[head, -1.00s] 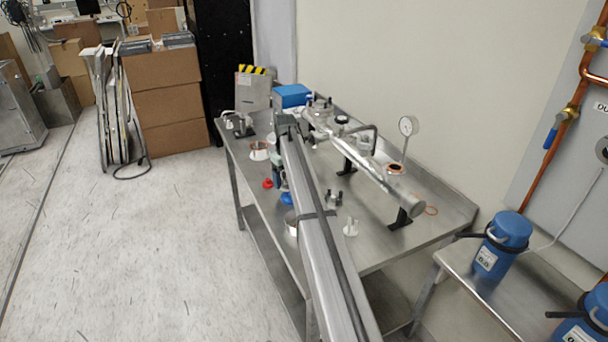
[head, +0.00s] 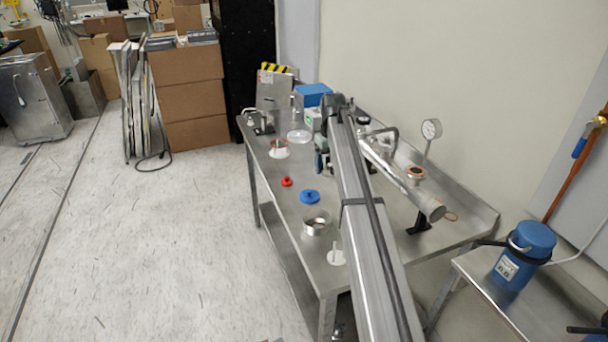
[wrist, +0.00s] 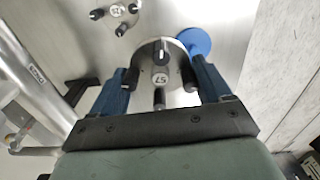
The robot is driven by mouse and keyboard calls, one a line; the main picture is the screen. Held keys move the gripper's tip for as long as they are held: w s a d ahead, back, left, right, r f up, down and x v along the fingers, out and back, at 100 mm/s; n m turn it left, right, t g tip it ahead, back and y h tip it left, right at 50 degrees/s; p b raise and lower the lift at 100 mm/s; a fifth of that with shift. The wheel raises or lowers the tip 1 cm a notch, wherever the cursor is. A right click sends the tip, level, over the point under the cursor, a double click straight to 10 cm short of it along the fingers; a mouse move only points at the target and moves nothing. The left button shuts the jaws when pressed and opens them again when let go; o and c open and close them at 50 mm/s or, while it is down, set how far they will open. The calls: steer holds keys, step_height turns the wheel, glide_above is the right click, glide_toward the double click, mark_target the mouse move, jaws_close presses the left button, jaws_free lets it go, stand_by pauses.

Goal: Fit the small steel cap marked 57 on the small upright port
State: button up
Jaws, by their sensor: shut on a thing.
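In the head view my gripper (head: 322,160) is over the bench, partly behind my arm, and the cap cannot be made out. I cannot tell whether that is the small port; my arm hides part of the assembly.
On the steel bench (head: 300,268) are a red cap (head: 286,182), a blue lid (head: 310,197), a steel ring (head: 316,223) and a white piece (head: 336,257). Another knobbed cap (wrist: 116,10) shows in the wrist view. A gauge (head: 431,129) stands above the pipe.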

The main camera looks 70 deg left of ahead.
steer(key=w+d+r+m, duration=0.2)
steer(key=w+d+r, duration=0.55)
steer(key=w, duration=0.25)
steer(key=w+d+r+m, duration=0.2)
steer(key=w+d+r, duration=0.5)
steer(key=w+d, duration=0.25)
steer(key=shift+w+f, duration=0.2)
steer(key=shift+f, duration=1.5)
steer(key=shift+w+f, duration=0.2)
steer(key=shift+f, duration=1.45)
steer(key=shift+c, duration=0.5)
steer(key=shift+f, duration=0.6)
